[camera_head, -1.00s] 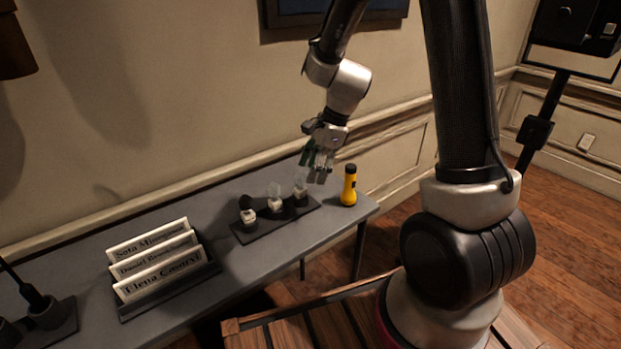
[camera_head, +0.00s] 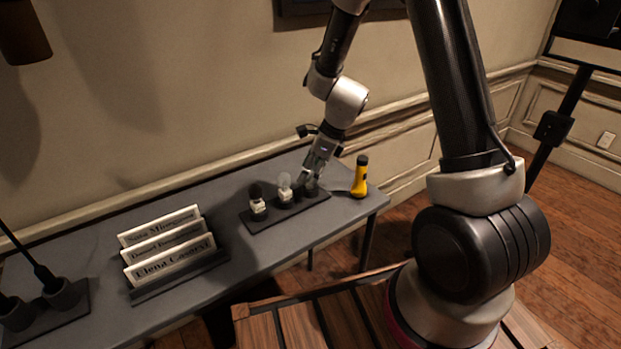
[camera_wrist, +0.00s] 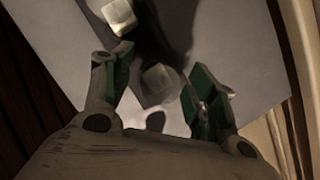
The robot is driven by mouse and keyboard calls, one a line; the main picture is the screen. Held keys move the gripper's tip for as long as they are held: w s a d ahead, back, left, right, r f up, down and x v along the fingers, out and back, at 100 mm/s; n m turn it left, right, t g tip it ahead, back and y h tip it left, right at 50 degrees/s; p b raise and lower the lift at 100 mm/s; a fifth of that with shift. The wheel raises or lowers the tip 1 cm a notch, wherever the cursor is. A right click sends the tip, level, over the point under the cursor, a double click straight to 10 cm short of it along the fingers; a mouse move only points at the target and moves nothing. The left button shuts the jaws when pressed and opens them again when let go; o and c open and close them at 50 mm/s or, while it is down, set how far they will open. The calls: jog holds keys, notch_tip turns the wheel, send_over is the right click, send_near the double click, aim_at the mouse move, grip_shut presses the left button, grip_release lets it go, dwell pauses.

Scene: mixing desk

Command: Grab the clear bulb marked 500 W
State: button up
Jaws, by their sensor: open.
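A black stand (camera_head: 262,222) on the desk holds three bulbs in a row. The left bulb (camera_head: 257,197) is dark with a white base, and the middle bulb (camera_head: 285,187) is clear with a white base. The right bulb is mostly hidden behind my gripper (camera_head: 311,180), which points down over that end of the stand. In the wrist view, my open gripper (camera_wrist: 157,84) has its green-padded fingers on either side of a pale, see-through bulb (camera_wrist: 160,78). A white base (camera_wrist: 119,16) shows beyond the left finger. No wattage mark is readable.
A rack of name plates (camera_head: 170,245) stands to the left. The wall (camera_head: 200,120) runs behind the desk (camera_head: 240,255).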

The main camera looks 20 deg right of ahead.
jog(key=c, duration=1.1)
